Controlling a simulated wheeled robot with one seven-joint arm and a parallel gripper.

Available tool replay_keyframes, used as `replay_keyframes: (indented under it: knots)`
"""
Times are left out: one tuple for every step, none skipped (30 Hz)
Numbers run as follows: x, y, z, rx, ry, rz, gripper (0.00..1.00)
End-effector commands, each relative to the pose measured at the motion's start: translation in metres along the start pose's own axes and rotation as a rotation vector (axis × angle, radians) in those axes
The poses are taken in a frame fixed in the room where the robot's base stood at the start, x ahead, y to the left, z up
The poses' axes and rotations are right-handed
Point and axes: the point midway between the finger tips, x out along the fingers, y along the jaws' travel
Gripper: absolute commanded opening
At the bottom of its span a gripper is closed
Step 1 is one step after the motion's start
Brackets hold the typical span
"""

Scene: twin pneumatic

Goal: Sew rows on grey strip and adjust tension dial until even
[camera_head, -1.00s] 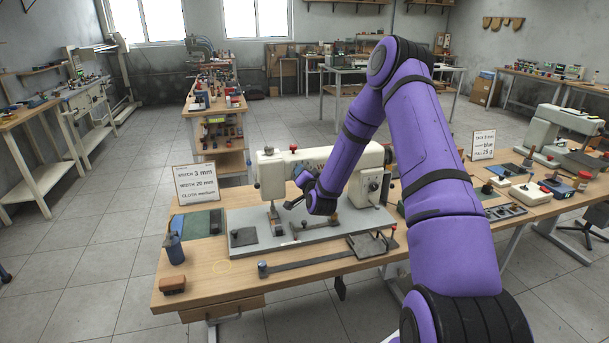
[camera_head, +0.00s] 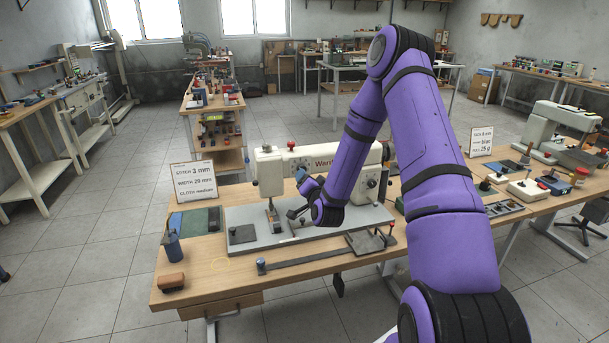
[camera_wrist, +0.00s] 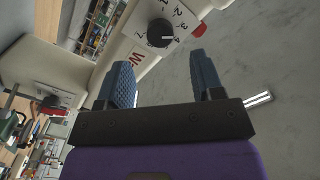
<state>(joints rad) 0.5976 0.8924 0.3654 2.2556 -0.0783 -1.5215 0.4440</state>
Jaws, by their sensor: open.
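The cream sewing machine (camera_head: 270,172) stands on a grey base plate (camera_head: 270,238) on the wooden table. In the wrist view a black dial (camera_wrist: 160,32) with a white pointer sits on the machine's numbered white panel. My gripper (camera_wrist: 160,62) is open and empty, its two blue fingers apart just short of the dial, not around it. In the head view my gripper (camera_head: 298,194) is in front of the machine's body and hides part of it. Cloth strips (camera_head: 194,221) in blue, green and dark grey lie left of the machine. I cannot tell whether any cloth is under the needle.
A card (camera_head: 193,182) reads stitch 3 mm, width 20 mm, cloth medium. A flat metal bar (camera_head: 320,256) with a blue-grey knob lies along the table front. A blue cup (camera_head: 172,248) and a brown block (camera_head: 171,282) stand at the left. A second card (camera_head: 480,143) stands at the right.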

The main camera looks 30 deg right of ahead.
Motion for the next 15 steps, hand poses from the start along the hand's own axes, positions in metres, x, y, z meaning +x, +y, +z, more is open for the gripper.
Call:
replay_keyframes:
  knots:
    - [-0.009, 0.0, 0.0, 0.0, -0.003, 0.001, 0.61]
    - [-0.015, 0.0, 0.0, -0.001, -0.002, 0.001, 0.61]
    - [-0.02, 0.0, 0.0, -0.001, -0.003, 0.002, 0.61]
    - [-0.024, 0.001, 0.001, -0.001, -0.003, 0.002, 0.61]
    - [-0.028, 0.001, 0.001, -0.001, -0.002, 0.001, 0.61]
    - [-0.032, 0.001, 0.001, -0.001, -0.002, 0.001, 0.61]
    - [-0.035, 0.001, 0.001, -0.001, -0.002, 0.001, 0.61]
    - [-0.037, 0.001, 0.0, -0.001, -0.002, 0.001, 0.61]
    - [-0.039, 0.0, 0.0, -0.001, -0.001, 0.001, 0.61]
    - [-0.04, 0.0, 0.0, -0.001, -0.001, 0.001, 0.61]
    - [-0.041, 0.0, 0.0, -0.001, 0.0, 0.0, 0.61]
    - [-0.042, 0.0, 0.0, -0.001, 0.0, 0.0, 0.61]
    - [-0.042, 0.0, 0.0, -0.001, 0.0, 0.0, 0.61]
    - [-0.043, 0.0, 0.0, -0.001, 0.0, 0.0, 0.61]
    - [-0.043, 0.0, 0.0, -0.001, 0.0, 0.0, 0.61]
